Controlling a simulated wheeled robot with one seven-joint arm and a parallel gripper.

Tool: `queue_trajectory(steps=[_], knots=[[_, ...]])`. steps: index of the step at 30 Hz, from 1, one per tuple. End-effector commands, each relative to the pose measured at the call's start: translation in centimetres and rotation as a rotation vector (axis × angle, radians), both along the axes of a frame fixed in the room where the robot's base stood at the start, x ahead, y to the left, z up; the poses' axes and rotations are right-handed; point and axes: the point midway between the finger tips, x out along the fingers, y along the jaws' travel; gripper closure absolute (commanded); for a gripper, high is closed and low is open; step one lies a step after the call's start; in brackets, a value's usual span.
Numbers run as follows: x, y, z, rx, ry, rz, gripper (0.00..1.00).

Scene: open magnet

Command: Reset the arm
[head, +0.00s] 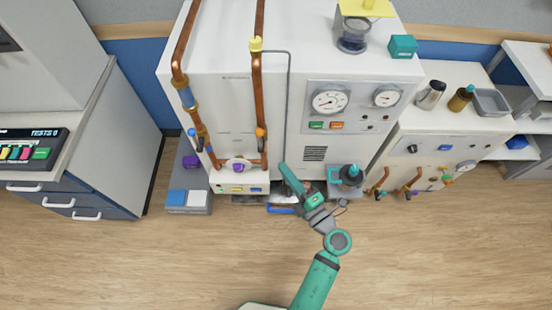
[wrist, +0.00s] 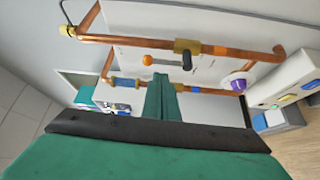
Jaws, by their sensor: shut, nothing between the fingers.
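My green arm (head: 315,282) reaches up from the bottom of the head view and bends at a grey round joint. My gripper (head: 284,167) is in front of the lower part of the white machine (head: 225,110), right of its copper pipes (head: 257,100). In the wrist view the green fingers of my gripper (wrist: 161,78) are together with nothing between them. Beyond them are copper pipes (wrist: 130,40), an orange-tipped lever (wrist: 148,60), a black-handled valve (wrist: 187,60) and a purple knob (wrist: 238,84). I cannot tell whether the fingers touch anything.
A teal-and-dark device (head: 349,174) stands close right of my gripper. A blue-and-white-topped box (head: 187,198) is at the machine's lower left. A drawer cabinet (head: 75,205) is at left, and a bench with bottles (head: 430,94) at right. The wooden floor (head: 180,265) in front is clear.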

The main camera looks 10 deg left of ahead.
Motion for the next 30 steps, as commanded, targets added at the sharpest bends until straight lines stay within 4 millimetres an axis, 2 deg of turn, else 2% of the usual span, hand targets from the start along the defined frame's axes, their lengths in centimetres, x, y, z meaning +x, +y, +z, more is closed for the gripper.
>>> queue_trajectory(steps=[6, 20, 23, 30], knots=[[-2.0, -1.5, 0.0, -0.001, 0.0, 0.007, 1.0], [-3.0, -2.0, 0.2, 0.019, -0.003, -0.001, 1.0], [-4.4, -1.7, 1.0, 0.081, -0.008, -0.023, 1.0], [-10.2, -0.7, 4.7, 0.382, 0.012, -0.126, 1.0]])
